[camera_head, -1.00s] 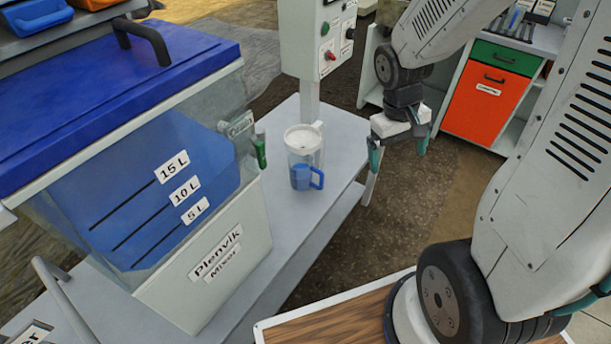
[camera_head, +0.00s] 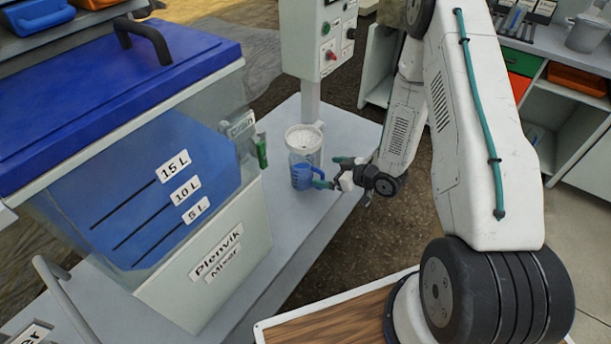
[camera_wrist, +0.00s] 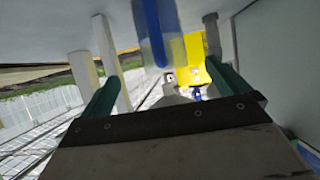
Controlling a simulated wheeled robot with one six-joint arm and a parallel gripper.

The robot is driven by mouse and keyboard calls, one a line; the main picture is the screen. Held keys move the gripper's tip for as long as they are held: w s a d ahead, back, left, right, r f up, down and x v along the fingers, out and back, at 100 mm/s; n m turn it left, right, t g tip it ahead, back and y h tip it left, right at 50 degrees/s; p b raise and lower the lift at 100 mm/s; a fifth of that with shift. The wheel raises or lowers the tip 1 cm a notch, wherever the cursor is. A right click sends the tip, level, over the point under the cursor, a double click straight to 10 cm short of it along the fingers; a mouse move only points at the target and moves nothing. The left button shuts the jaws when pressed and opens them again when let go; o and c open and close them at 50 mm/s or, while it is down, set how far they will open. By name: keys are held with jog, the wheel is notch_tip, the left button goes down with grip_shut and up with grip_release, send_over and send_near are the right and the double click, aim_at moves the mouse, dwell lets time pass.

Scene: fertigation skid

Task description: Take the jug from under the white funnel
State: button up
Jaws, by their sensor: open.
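The blue jug (camera_head: 300,172) stands on the grey bench under the white funnel (camera_head: 304,138), and the funnel's pale body hides part of it. My gripper (camera_head: 328,171) is open just to the right of the jug, at about its height. Its teal fingers point left toward the jug's handle side. In the wrist view, a blue upright part (camera_wrist: 153,32), probably the jug's handle, shows between the two fingers, ahead of the palm. I cannot tell whether either finger touches the jug.
The clear mixer tank (camera_head: 215,270) with a blue lid (camera_head: 110,80) stands close on the left. A green-handled valve (camera_head: 261,150) juts from its side. A control box (camera_head: 318,38) on a post rises behind the funnel. The bench (camera_head: 345,130) is clear behind my gripper.

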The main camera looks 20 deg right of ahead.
aim_at(309, 164)
jog(key=shift+w+a+r+t, duration=0.15)
jog(key=shift+w+a+t, duration=0.15)
jog(key=shift+w+a, duration=0.6)
jog(key=x, duration=0.5)
jog(key=shift+w+a, duration=0.3)
jog(key=c, duration=1.9)
jog(key=shift+r, duration=0.15)
